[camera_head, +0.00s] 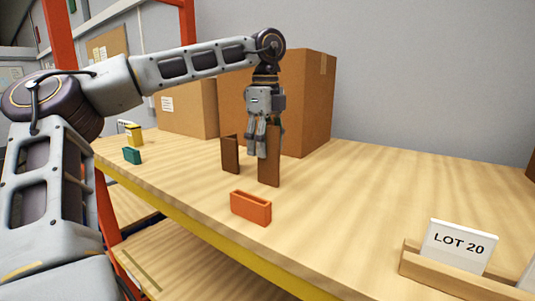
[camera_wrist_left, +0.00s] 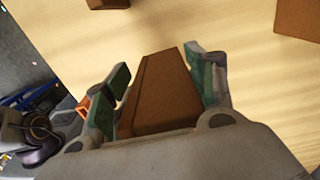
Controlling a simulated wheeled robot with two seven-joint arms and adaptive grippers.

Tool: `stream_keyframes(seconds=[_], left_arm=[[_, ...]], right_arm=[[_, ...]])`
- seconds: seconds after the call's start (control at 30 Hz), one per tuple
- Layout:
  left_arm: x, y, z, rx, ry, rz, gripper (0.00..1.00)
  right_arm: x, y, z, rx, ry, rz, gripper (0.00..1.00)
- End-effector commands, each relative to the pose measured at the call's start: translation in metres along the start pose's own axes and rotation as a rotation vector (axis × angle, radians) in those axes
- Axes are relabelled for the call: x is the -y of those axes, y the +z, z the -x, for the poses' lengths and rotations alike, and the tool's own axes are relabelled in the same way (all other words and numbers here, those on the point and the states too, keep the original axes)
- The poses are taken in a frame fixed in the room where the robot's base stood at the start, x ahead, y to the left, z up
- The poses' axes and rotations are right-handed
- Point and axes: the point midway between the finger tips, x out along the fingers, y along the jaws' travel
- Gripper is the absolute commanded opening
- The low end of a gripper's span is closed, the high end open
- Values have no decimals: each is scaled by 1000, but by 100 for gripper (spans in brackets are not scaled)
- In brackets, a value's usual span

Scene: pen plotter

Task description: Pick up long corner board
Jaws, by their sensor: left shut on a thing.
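The long corner board (camera_head: 269,172) is a tall brown board standing upright on the wooden table in the head view. My left gripper (camera_head: 258,150) points down over it and is shut on its upper part. In the left wrist view the brown board (camera_wrist_left: 160,92) lies between the two green-padded fingers (camera_wrist_left: 163,85). The board's lower end appears to be at the table surface; I cannot tell whether it touches. A shorter brown board (camera_head: 230,155) stands just left of it. My right gripper is not in view.
An orange open box (camera_head: 251,208) sits in front of the boards. Large cardboard cartons (camera_head: 305,105) stand behind. A teal block (camera_head: 132,155) and yellow item (camera_head: 134,134) are at left. A LOT 20 card (camera_head: 459,245) stands front right. The table's right middle is clear.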

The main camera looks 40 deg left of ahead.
Motion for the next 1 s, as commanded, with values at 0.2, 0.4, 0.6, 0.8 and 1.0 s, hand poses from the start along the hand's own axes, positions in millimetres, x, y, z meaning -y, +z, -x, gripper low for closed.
stream_keyframes(seconds=[0.2,0.4,0.6,0.8,1.0], left_arm=[[0,0,1,0,-1,0,30],[0,0,9,1,-1,1,30],[0,0,26,2,-2,1,30],[0,0,50,3,-3,2,30],[0,0,75,2,-3,2,30]], right_arm=[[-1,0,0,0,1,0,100],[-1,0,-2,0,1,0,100],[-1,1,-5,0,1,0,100],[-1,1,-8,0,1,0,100],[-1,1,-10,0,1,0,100]])
